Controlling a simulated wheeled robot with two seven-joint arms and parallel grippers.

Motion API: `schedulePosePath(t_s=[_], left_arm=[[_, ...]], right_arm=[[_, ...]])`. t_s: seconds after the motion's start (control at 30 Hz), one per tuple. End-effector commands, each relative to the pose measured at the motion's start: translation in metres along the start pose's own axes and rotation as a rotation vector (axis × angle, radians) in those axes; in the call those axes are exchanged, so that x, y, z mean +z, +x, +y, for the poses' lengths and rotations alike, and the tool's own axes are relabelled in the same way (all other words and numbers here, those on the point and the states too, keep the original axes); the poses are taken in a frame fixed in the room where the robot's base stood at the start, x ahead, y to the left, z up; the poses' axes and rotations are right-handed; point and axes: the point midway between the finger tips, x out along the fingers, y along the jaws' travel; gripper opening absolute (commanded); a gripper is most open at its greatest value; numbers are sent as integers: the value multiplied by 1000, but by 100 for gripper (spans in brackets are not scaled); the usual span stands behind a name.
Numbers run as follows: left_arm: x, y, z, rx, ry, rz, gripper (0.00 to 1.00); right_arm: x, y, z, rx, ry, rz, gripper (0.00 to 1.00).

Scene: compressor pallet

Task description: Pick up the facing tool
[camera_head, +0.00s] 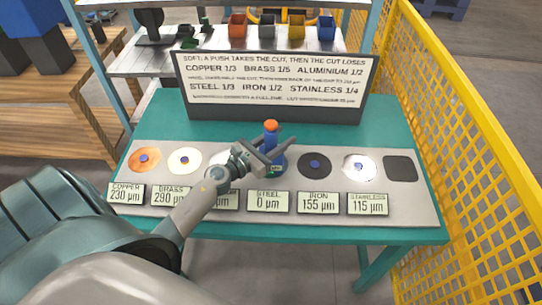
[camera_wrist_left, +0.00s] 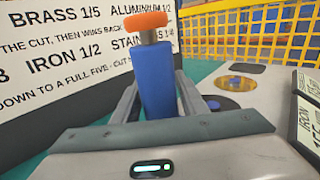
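The facing tool (camera_head: 270,143) has a blue body with an orange cap. It stands upright at the steel station in the head view, behind the steel label. My left gripper (camera_head: 279,157) reaches it from the left, with a finger on either side of the blue body. The left wrist view shows the facing tool (camera_wrist_left: 158,80) between the two grey fingers (camera_wrist_left: 160,100), which appear to press against it. The fingers and gripper body hide its lower part, so I cannot tell whether it touches the disc below. My right gripper is not in view.
The grey strip on the green table holds copper (camera_head: 133,163), brass (camera_head: 195,165), iron (camera_head: 314,174) and stainless (camera_head: 347,174) discs, plus a dark square pad (camera_head: 401,168). A sign board (camera_head: 275,105) stands behind. A yellow fence (camera_head: 450,140) runs along the right.

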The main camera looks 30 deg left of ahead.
Motion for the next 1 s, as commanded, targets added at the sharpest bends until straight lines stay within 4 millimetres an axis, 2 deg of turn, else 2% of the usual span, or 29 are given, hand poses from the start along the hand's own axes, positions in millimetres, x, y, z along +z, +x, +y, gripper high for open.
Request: schedulePosePath(t_s=[0.03,0.13,0.17,1.0], left_arm=[[0,0,0,0,0,0,26],[0,0,0,0,0,0,2],[0,0,0,0,0,0,0],[0,0,0,0,1,0,0]], right_arm=[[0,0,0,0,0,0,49],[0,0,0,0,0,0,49],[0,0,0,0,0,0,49],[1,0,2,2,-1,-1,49]])
